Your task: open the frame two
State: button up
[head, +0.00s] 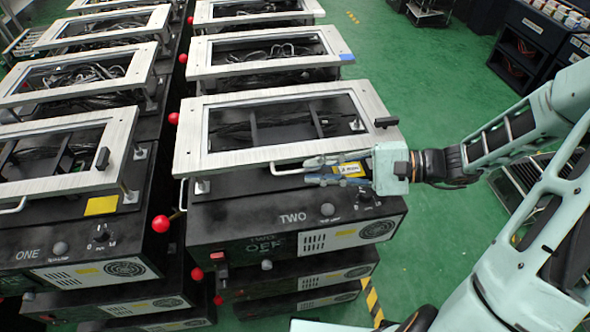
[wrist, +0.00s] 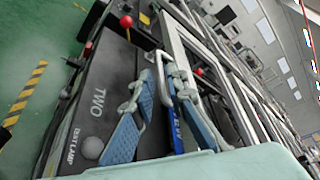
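Frame two is a silver rectangular frame (head: 190,140) with a clear window, lying flat on top of the black unit marked TWO (head: 235,222). A pale handle bar (head: 286,170) runs along its front edge. My gripper (head: 312,171) is at the right end of this handle, coming in from the right. In the wrist view, the two blue-padded fingers of my gripper (wrist: 160,95) are spread apart. The frame's handle (wrist: 171,68) shows just beyond and between the fingertips. I cannot tell whether the fingers touch it.
A black knob (head: 386,122) stands on the frame's right corner. Unit ONE's frame (head: 60,190) is close on the left, with a red ball lever (head: 160,223) between the units. More framed units stand behind. Green floor (head: 420,60) is open on the right.

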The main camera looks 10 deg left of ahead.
aim_at(300, 171)
jog(key=x, duration=0.5)
grip_shut()
dwell(0.3)
